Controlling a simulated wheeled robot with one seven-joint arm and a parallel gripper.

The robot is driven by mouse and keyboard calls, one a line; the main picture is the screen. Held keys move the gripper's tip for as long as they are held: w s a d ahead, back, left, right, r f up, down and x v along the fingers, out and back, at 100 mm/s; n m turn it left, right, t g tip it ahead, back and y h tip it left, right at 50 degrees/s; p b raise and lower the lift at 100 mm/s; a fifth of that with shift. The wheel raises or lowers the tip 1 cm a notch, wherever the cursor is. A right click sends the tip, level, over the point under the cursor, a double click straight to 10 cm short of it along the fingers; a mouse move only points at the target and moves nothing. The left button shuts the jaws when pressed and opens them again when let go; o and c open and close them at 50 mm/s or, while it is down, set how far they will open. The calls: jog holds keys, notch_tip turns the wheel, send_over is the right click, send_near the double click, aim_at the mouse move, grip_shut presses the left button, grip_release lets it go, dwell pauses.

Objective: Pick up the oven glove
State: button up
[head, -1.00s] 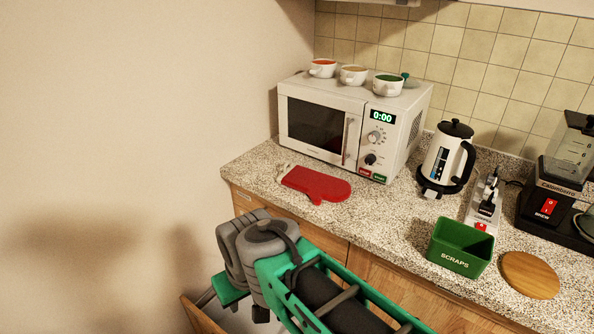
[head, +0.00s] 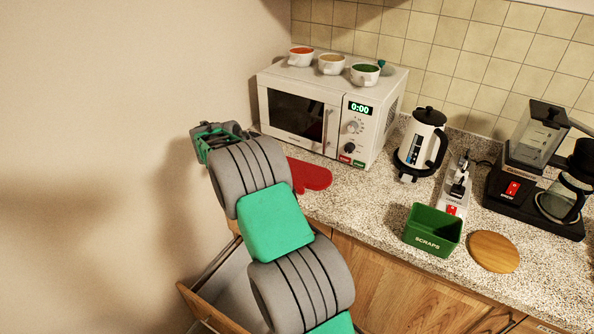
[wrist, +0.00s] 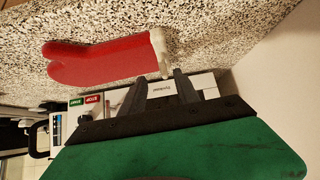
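The red oven glove (head: 310,175) lies flat on the speckled counter in front of the microwave. In the head view my arm hides its left part and cuff. In the wrist view the glove (wrist: 95,62) shows whole, with its pale cuff at the right end. My gripper (wrist: 160,79) has its two dark fingers apart with nothing between them. The fingertips appear close to the cuff, but I cannot tell the exact gap. In the head view the fingers are not clear behind my arm.
The white microwave (head: 325,115) stands behind the glove, with several cups on top. A kettle (head: 421,147), a green scraps bin (head: 432,232), a round wooden board (head: 494,252) and a coffee maker (head: 540,175) stand to the right. A drawer (head: 210,310) below is open. A wall borders the left.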

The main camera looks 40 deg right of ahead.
jog(key=x, duration=0.1)
jog(key=p+x, duration=0.1)
jog(key=x, duration=0.1)
jog(key=p+x, duration=0.1)
jog(key=x, duration=0.1)
jog(key=shift+w, duration=0.35)
jog(key=shift+a, duration=0.1)
grip_shut()
